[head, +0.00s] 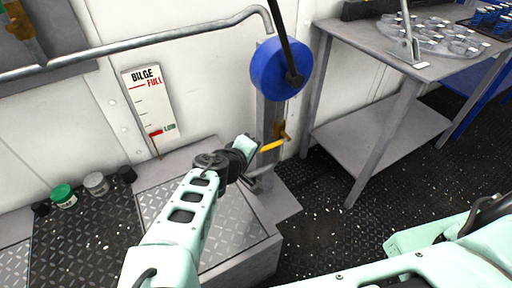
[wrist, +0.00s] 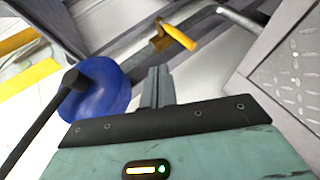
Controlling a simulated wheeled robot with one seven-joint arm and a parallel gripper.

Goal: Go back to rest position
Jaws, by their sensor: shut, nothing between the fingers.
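My gripper (wrist: 157,86) shows in the wrist view with its fingers together and nothing between them. In the head view my arm reaches up to the middle, and its wrist end is beside the grey post of a hand pump; the fingertips are hard to make out there. The pump has a blue round body (head: 281,70) with a black lever (head: 283,32) rising from it. A yellow handle (head: 272,145) sticks out lower on the post. In the wrist view the blue body (wrist: 100,88) is left of my fingers, and the yellow handle (wrist: 180,37) is beyond them, apart from them.
A bilge gauge (head: 149,103) on the white wall has its red marker near LOW. A grey workbench (head: 360,42) with a tray of small cups stands at right. Several jars (head: 63,195) stand at left. A plated step (head: 230,228) lies under my arm. Dark floor is open at right.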

